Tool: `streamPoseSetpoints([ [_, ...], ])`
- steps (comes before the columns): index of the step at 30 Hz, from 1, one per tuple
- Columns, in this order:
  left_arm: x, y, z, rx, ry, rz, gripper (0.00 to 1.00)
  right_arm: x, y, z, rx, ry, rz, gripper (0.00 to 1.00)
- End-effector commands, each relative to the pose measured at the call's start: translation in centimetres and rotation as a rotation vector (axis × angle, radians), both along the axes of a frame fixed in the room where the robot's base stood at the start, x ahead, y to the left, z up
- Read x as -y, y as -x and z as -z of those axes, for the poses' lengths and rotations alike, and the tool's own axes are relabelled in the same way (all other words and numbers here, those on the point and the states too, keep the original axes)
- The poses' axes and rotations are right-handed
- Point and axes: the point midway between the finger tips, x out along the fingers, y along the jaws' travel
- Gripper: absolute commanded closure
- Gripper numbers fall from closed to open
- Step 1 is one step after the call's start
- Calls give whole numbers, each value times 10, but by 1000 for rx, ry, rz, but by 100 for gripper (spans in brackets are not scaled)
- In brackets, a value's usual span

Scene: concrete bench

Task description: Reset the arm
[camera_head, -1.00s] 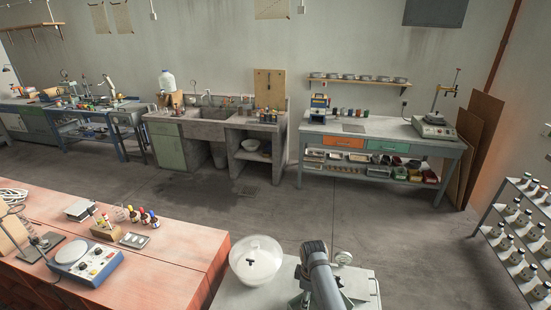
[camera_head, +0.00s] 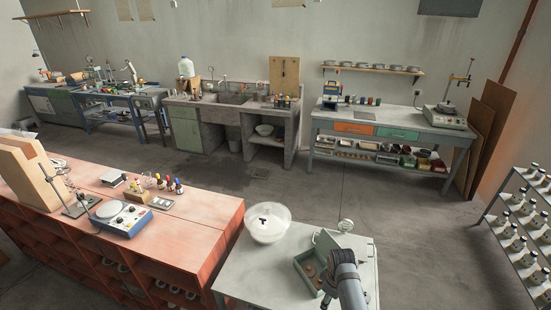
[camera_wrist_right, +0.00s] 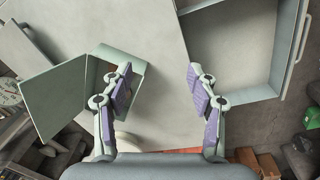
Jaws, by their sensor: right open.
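My right gripper (camera_wrist_right: 159,72) is open and empty in the right wrist view, its two purple-padded fingers wide apart above a pale grey surface. In the head view, a grey arm (camera_head: 347,280) of mine comes in at the bottom right, over the pale grey table (camera_head: 245,275); its gripper cannot be made out there. My left gripper is not in view.
An open green box (camera_head: 308,272) with round brown things inside stands on the grey table, close to my arm. A red bench (camera_head: 185,225) adjoins on the left; a bottle rack (camera_head: 520,225) stands at right.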

Motion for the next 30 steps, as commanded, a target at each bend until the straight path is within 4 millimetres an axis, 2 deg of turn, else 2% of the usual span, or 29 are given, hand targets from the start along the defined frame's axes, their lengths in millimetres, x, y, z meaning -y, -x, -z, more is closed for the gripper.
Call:
streamPoseSetpoints([
  [7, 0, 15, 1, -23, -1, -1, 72, 36, 54, -9, 69, -1, 259, 41],
  [13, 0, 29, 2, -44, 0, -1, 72, 58, 103, -35, 141, -15, 467, 41],
  [21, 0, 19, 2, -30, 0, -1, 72, 66, 156, -79, 217, -58, 662, 41],
  [29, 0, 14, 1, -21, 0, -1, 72, 62, 193, -119, 264, -109, 780, 41],
  [30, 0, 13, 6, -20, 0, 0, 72, 63, 191, -105, 259, -108, 786, 41],
])
